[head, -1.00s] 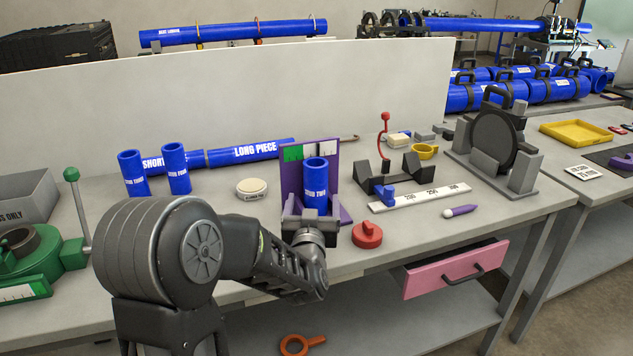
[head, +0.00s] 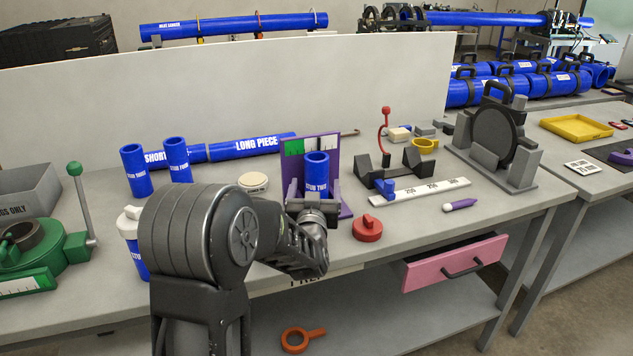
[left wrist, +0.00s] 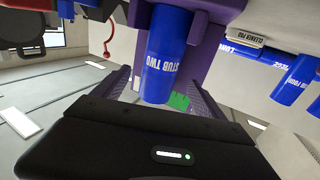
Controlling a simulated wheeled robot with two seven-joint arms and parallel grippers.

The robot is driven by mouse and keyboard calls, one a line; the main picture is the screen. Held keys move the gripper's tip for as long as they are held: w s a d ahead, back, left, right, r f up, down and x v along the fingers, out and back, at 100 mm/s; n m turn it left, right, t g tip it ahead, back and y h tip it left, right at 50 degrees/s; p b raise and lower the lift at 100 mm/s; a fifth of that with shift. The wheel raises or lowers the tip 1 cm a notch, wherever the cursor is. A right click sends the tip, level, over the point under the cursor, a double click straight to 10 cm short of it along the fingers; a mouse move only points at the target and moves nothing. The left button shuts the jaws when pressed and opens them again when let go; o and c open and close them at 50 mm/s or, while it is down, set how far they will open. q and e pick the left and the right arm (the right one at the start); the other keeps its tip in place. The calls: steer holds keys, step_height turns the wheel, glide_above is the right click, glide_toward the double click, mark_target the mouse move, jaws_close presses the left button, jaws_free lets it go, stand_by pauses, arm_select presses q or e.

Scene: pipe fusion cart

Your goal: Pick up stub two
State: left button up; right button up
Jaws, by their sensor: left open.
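Stub two (head: 316,174), a short blue pipe with white lettering, stands upright against a purple stand (head: 336,160) with a green and white panel. In the left wrist view, stub two (left wrist: 168,60) reads "STUB TWO" upside down. My left gripper (head: 312,204) is open low at the front of the stub, and its body hides the stub's lower end in the head view. In the left wrist view the fingers of my left gripper (left wrist: 160,95) lie either side of the stub's lettered part. My right gripper is out of view.
Two other blue stubs (head: 136,170) (head: 178,160) stand to the left, with long blue pipes (head: 250,146) behind. A round pad (head: 253,182) lies left of the stand. A red knobbed disc (head: 367,229) and a white ruler (head: 430,190) lie to its right.

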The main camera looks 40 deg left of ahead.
arm_select(q)
steer(key=x, duration=0.3)
steer(key=shift+w+a, duration=0.25)
steer(key=shift+w, duration=0.1)
steer(key=shift+c, duration=0.3)
steer(key=c, duration=1.6)
steer(key=shift+r, duration=0.15)
steer(key=shift+r, duration=0.85)
step_height(320, 180, up, 26)
steer(key=p, duration=0.6)
glide_above(316, 174)
steer(key=shift+w+a, duration=0.25)
steer(key=shift+w, duration=0.05)
